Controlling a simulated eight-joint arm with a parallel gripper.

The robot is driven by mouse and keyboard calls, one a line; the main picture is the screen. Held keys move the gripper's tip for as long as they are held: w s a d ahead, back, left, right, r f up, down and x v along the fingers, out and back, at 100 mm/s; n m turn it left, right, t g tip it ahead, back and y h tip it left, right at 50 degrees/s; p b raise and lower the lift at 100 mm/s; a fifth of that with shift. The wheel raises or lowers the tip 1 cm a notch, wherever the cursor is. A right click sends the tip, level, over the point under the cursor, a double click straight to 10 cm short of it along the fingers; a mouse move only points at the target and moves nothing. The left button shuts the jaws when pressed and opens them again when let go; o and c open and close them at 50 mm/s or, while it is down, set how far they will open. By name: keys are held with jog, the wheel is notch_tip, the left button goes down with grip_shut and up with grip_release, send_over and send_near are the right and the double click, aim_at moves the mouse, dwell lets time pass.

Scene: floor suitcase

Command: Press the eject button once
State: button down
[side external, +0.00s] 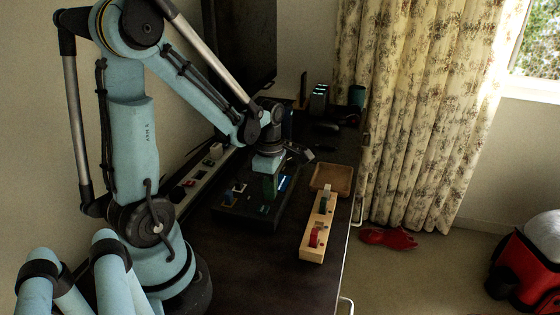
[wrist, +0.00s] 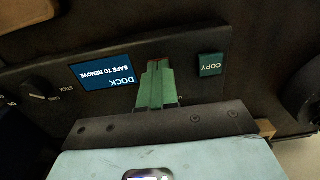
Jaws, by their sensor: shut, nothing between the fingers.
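The dark dock panel (side external: 237,208) lies on the desk below my gripper (side external: 269,188). In the wrist view the panel (wrist: 110,113) carries a blue screen (wrist: 104,72) reading "DOCK SAFE TO REMOVE" and a green button (wrist: 210,65) marked "COPY". My gripper (wrist: 160,68) has green fingers, closed together and empty, over the panel between the screen and the COPY button. A small reddish patch shows at the fingertips; I cannot tell what it is. I see no button labelled eject; the fingers hide part of the panel. Whether they touch it is unclear.
A knob (wrist: 38,84) marked "CARD" and "STICK" sits beyond the screen. A wooden holder (side external: 309,241) with a red and a grey piece stands right of the panel, with a brown tray (side external: 331,177) behind it. A power strip (side external: 190,187) lies along the wall side.

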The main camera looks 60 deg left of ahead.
notch_tip(320, 180, up, 14)
dwell(1.1)
dwell(0.5)
